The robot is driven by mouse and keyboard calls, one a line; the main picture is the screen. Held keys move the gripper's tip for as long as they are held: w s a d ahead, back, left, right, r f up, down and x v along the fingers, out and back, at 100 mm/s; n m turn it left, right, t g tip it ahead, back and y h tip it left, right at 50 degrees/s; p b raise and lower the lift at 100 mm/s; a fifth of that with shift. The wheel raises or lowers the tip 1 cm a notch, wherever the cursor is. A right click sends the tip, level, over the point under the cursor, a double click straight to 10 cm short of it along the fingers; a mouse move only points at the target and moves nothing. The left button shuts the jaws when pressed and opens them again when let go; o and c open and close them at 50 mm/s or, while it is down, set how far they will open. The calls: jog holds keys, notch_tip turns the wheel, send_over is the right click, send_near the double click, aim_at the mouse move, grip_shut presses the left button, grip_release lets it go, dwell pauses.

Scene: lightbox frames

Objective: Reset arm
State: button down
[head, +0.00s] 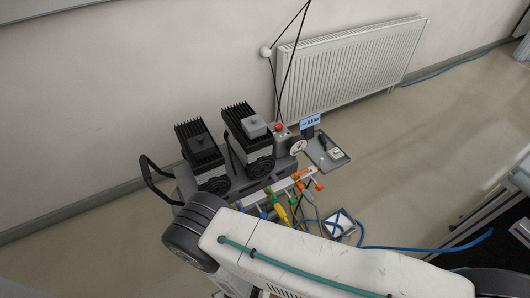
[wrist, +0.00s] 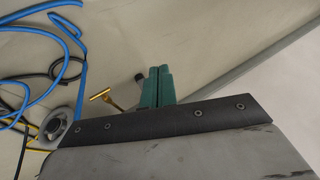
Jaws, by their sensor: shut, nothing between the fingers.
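My gripper (wrist: 157,87) shows in the wrist view as two green fingers side by side, with no visible gap and nothing between them. It hangs in the air above a pale surface. In the head view my white arm with a green cable runs across the bottom, and the fingers cannot be made out there. The arm covers the lower front of a grey cart (head: 181,181).
The cart bears two black-finned pumps (head: 200,147) (head: 249,134), a red knob (head: 279,127), a blue display (head: 310,121) and a side tray (head: 327,156). Coloured hoses hang in front. A radiator (head: 350,65) is on the wall. Blue hoses (wrist: 45,45) lie left in the wrist view.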

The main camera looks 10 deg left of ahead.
jog(key=w+d+r+g+h, duration=0.1)
jog(key=w+d+r+h, duration=0.4)
jog(key=r, duration=1.1)
jog(key=w+d+r+g+h, duration=0.1)
jog(key=w+d+r, duration=0.6)
jog(key=r, duration=0.8)
jog(key=w+d+r+g+h, duration=0.1)
jog(key=w+d+r+h, duration=0.4)
jog(key=r, duration=1.1)
jog(key=s+d+r+m+t+y, duration=0.1)
jog(key=s+d+r+m, duration=0.1)
jog(key=d+r, duration=0.7)
jog(key=s+d+r+m+t+y, duration=0.1)
jog(key=s+d+r, duration=0.4)
jog(key=d+r, duration=0.5)
jog(key=s+d+r+m+t+y, duration=0.1)
jog(key=s+d+r+m+y, duration=0.1)
jog(key=d+r, duration=0.8)
jog(key=shift+s+r+m+t+y, duration=0.25)
jog(key=shift+s+m+t+y, duration=0.05)
jog(key=shift+s+m, duration=0.7)
